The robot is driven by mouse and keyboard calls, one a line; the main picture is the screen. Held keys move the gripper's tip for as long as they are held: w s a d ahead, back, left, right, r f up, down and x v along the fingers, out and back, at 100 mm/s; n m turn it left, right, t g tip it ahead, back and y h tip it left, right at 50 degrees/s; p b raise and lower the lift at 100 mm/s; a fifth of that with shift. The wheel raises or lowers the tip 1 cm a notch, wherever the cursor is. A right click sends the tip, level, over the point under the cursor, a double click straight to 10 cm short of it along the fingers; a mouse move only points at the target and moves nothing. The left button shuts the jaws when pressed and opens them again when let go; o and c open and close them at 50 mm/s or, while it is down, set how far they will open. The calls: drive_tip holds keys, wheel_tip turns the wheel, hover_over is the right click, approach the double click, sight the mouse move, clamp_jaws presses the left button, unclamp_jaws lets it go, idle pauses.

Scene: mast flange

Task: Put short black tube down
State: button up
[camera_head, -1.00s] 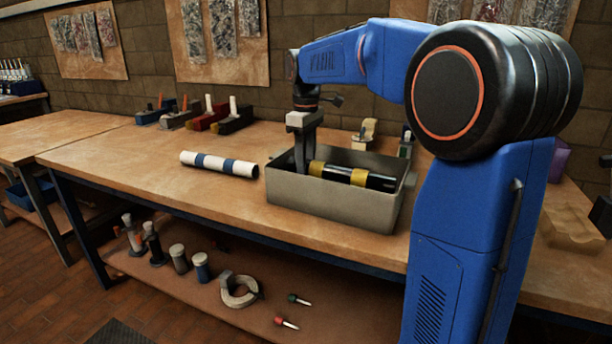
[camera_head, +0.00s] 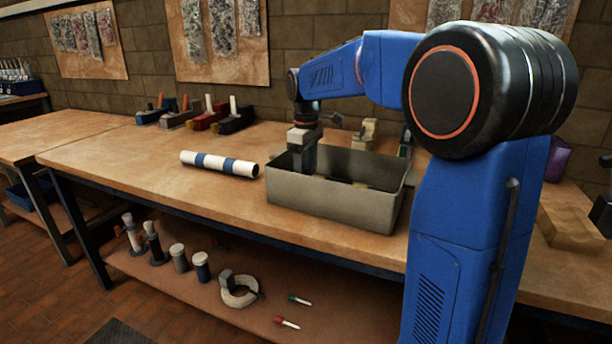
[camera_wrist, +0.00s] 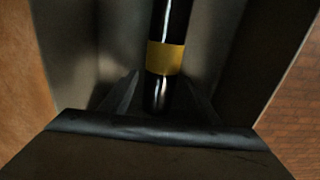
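The short black tube with yellow bands (camera_wrist: 165,58) lies low inside the grey bin (camera_head: 325,199). In the head view only a strip of it shows above the bin's front wall. My gripper (camera_head: 301,170) reaches down into the left part of the bin, and its fingertips are hidden behind the front wall. In the wrist view my gripper's two dark fingers (camera_wrist: 160,92) stand close on either side of the tube, below a yellow band, and appear shut on it. Whether the tube touches the bin floor cannot be told.
A white tube with blue bands (camera_head: 219,164) lies on the workbench (camera_head: 150,177) left of the bin. Several tool blocks (camera_head: 198,115) stand along the back.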

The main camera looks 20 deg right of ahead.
wheel_tip(320, 180, up, 12)
drive_tip(key=shift+r, duration=0.15)
idle(0.6)
drive_tip(key=shift+s, duration=0.1)
